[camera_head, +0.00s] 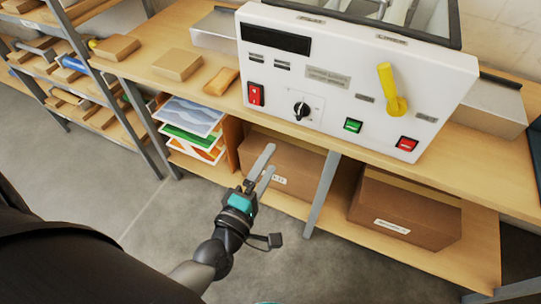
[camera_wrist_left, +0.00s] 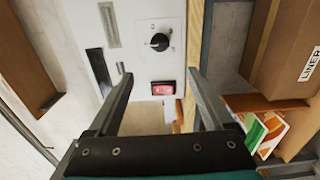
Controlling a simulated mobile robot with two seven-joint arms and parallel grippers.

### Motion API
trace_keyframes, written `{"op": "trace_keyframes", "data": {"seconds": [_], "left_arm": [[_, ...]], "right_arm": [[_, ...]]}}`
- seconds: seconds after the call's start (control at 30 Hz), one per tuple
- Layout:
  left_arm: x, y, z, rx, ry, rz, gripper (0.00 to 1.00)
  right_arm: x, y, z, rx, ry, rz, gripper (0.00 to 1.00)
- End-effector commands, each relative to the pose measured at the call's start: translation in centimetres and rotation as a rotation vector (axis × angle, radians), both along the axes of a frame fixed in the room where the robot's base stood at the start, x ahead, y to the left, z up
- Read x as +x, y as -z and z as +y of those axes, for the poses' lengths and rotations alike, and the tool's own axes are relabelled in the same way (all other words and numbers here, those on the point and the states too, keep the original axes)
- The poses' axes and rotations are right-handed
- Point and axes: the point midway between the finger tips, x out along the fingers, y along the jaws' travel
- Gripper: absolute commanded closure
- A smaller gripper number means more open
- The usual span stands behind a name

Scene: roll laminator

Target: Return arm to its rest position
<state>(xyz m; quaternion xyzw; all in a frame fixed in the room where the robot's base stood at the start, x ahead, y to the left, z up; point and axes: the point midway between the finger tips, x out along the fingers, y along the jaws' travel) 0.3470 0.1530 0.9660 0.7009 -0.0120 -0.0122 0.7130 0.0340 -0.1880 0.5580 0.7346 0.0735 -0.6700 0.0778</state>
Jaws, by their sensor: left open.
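My left gripper (camera_head: 269,158) is in front of the workbench, below the front edge of its top, with its two fingers apart and nothing between them. In the left wrist view my left gripper (camera_wrist_left: 160,76) also has its fingers spread, with the laminator panel beyond them. The roll laminator (camera_head: 345,80) stands on the bench, apart from the gripper. Its panel has a red rocker switch (camera_head: 256,94), a black knob (camera_head: 301,110), a green button (camera_head: 353,125), a red button (camera_head: 407,144) and a yellow-handled lever (camera_head: 392,90). My right gripper is not in view.
The bench edge and a metal leg (camera_head: 322,195) are close to the gripper. Cardboard boxes (camera_head: 402,211) and a rack of colored sheets (camera_head: 192,128) sit beneath the bench. Shelves (camera_head: 68,75) stand at left. The floor (camera_head: 110,190) in front is clear.

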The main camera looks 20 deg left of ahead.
Motion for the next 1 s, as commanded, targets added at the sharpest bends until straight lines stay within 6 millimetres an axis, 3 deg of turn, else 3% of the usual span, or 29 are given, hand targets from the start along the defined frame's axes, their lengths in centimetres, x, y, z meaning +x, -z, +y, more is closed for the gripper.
{"op": "trace_keyframes", "data": {"seconds": [0.23,0.37,0.47,0.67,0.8,1.0], "left_arm": [[0.0,0.2,0.0,0.005,0.001,0.004,0.15],[-0.1,2.9,-0.2,0.084,0.021,0.053,0.15],[-0.7,7.7,-0.6,0.232,0.068,0.144,0.15],[-4.5,20.6,-0.9,0.62,0.25,0.398,0.15],[-9.1,28.8,-0.6,0.868,0.429,0.571,0.15],[-18.1,38.3,0.8,1.17,0.76,0.798,0.15]], "right_arm": [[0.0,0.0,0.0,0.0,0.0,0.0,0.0],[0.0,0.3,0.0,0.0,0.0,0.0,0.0],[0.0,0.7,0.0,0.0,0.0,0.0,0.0],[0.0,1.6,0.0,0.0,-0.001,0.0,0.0],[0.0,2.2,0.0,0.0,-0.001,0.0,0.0],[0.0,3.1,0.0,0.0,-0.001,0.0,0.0]]}}
